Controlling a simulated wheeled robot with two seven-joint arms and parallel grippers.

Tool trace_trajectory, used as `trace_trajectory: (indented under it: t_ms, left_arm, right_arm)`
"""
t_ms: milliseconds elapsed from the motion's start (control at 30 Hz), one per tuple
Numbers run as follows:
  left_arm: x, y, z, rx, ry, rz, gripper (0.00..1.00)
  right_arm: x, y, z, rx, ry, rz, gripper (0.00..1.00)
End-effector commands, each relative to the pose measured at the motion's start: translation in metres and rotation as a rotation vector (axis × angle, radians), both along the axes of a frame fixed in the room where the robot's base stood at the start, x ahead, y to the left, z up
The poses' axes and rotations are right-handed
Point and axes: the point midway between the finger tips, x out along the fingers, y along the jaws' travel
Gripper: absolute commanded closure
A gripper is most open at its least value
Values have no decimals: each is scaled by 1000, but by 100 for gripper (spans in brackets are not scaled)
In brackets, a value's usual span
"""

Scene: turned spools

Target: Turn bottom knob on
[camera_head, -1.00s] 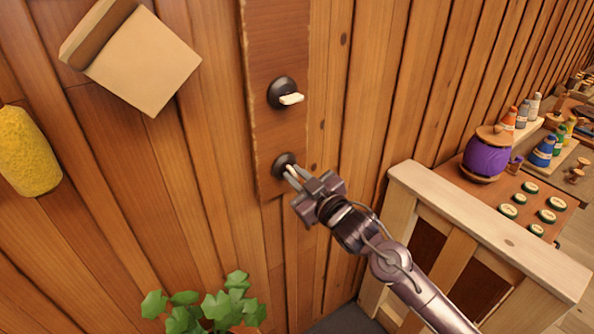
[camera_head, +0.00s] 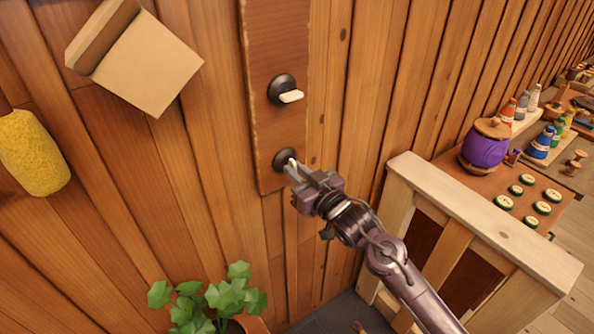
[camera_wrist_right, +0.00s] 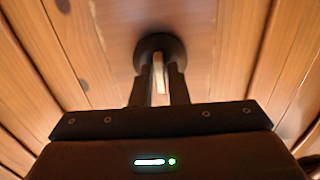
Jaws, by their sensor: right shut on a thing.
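Two dark round knobs with pale levers sit one above the other on a wooden board (camera_head: 278,60) on the plank wall. The top knob (camera_head: 281,88) has its lever sticking out to the right. The bottom knob (camera_head: 284,158) is partly hidden by my right gripper (camera_head: 297,172). My right gripper is shut on the bottom knob's pale lever. In the right wrist view, the lever (camera_wrist_right: 158,74) stands between the two dark fingers, in front of the dark round base (camera_wrist_right: 160,46). My left gripper is not in view.
A wooden railing or bench end (camera_head: 480,220) stands right of my right arm. Behind it are a purple spool (camera_head: 485,146), several bottles and green-topped discs. A leafy potted plant (camera_head: 222,300) is below. A tan box (camera_head: 145,65) and yellow roll (camera_head: 32,155) are on the left.

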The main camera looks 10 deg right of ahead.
Motion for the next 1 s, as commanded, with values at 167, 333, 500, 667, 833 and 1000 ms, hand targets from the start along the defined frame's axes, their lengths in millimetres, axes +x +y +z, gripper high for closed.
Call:
trace_trajectory:
  t_ms: [167, 333, 500, 667, 833, 1000]
  left_arm:
    - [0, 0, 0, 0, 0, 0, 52]
    - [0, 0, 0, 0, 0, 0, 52]
    - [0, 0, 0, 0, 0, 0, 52]
    - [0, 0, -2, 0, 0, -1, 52]
    - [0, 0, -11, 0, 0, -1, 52]
    - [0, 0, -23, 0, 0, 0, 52]
  right_arm:
    - [0, 0, -2, -2, 4, 1, 100]
    - [0, 0, -1, -1, 3, 0, 66]
    - [0, 0, -1, -2, 1, 0, 64]
    - [-2, -1, -1, -1, 1, 0, 64]
    - [-21, -9, -5, -4, 2, 0, 64]
    - [-49, -20, -5, -4, 2, 0, 64]
